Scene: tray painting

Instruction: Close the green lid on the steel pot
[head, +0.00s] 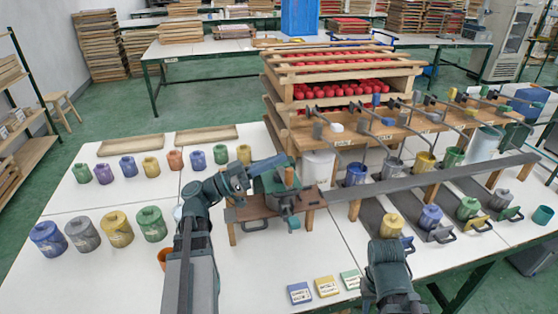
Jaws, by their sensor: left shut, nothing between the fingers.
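The steel pot (500,199) stands at the right end of the front row of pots on the right table. The green lid (511,214) appears to lie open at its near side, off the rim. My left gripper (290,216) is shut and empty by the small wooden stand at the middle, well to the left of the steel pot. Its fingers are small and hard to separate from the stand.
Several paint pots stand on the left table. Labelled colour cards (326,286) lie near the front.

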